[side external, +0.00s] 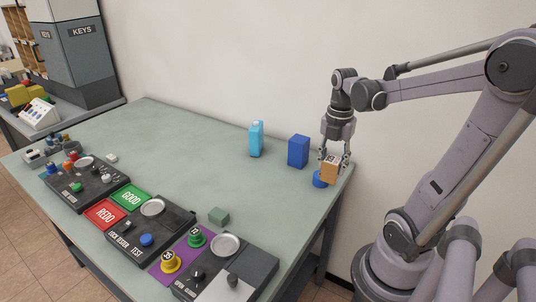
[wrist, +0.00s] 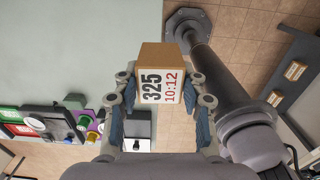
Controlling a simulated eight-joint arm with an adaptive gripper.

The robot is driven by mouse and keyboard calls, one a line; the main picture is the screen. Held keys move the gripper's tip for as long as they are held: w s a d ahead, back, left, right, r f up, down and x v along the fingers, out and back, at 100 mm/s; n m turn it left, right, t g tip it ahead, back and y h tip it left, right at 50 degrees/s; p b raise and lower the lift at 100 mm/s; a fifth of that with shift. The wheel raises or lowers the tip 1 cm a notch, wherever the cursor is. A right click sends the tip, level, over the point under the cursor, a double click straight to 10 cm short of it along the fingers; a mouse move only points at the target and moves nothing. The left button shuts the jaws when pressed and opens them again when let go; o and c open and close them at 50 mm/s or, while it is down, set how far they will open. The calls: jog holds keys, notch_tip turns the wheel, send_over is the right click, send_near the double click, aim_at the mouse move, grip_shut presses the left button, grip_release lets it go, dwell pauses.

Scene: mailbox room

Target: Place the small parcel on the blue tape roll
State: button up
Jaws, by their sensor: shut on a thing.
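The small parcel (side external: 329,171) is an orange-brown box with a white label. In the wrist view the parcel (wrist: 165,80) shows "325" and "10:12" on the label. My gripper (side external: 335,156) points down near the table's right end and is shut on the parcel, with a finger on each side. The blue tape roll (side external: 319,181) is on the table just left of and below the parcel in the side view, partly covered by it. I cannot tell whether they touch. The roll is not visible in the wrist view.
A dark blue box (side external: 298,151) and a light blue carton (side external: 256,139) stand left of my gripper. A grey-green block (side external: 219,215) and control panels (side external: 150,228) occupy the table's near side. The table's (side external: 190,130) back left is clear. Its right edge is close.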

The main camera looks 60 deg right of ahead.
jog(key=s+d+r, duration=0.1)
jog(key=s+d, duration=0.1)
jog(key=d, duration=0.5)
jog(key=s+d+r, duration=0.1)
jog(key=s+d, duration=0.2)
jog(key=d, duration=0.4)
jog(key=shift+w+a+f, duration=0.35)
jog(key=shift+w+f, duration=1.45)
jog(key=shift+w, duration=0.15)
jog(key=shift+w+a+f, duration=0.35)
jog(key=shift+w+f, duration=1.45)
jog(key=shift+w, duration=0.1)
jog(key=shift+w+a+f, duration=0.35)
jog(key=shift+w+f, duration=1.45)
jog(key=shift+w, duration=0.15)
jog(key=shift+f, duration=0.1)
jog(key=o, duration=1.2)
